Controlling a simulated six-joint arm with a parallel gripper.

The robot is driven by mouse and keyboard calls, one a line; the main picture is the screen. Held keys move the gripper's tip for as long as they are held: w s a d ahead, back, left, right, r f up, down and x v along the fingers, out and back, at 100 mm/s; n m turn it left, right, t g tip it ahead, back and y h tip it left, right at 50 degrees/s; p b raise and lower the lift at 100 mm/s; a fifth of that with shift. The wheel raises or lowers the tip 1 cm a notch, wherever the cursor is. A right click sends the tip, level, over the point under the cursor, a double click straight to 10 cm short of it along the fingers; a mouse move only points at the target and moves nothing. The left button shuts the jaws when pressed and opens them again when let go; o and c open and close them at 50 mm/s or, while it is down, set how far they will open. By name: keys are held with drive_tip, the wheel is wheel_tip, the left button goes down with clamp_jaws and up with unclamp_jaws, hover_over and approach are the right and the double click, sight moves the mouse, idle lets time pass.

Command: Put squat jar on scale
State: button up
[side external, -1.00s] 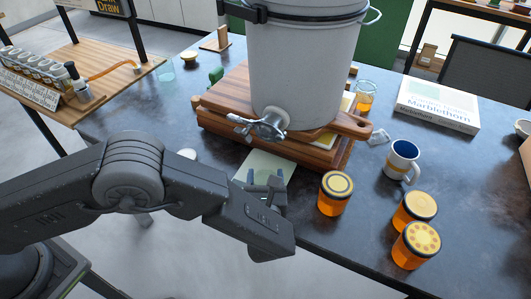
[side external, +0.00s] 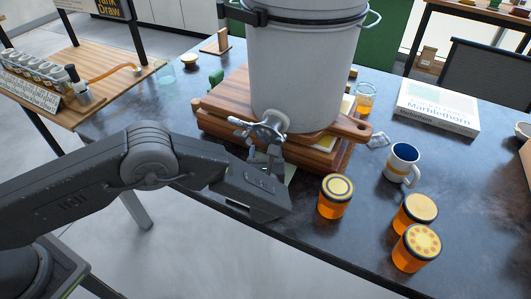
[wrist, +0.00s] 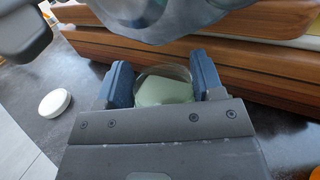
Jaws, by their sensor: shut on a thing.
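My gripper (wrist: 163,85) is shut on a clear, round glass jar (wrist: 165,72), seen from above between the two blue fingers in the wrist view. Pale green shows through its glass. I take it as the squat jar. In the side view my gripper (side external: 265,160) is just below the metal tap (side external: 270,126) of the big white bucket (side external: 305,65), and the jar is hidden there. A pale green flat sheet or pad (side external: 291,172) lies on the table under the gripper, mostly covered. I cannot make out a scale for certain.
The bucket stands on stacked wooden boards (side external: 225,125) close in front of the gripper. Orange jars (side external: 335,196) and a mug (side external: 402,162) stand to the right. A white round disc (wrist: 54,103) lies left of the gripper in the wrist view.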

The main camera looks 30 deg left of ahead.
drive_tip(key=o, duration=1.5)
drive_tip(key=shift+f, duration=0.15)
drive_tip(key=shift+c, duration=0.2)
drive_tip(key=v, duration=1.2)
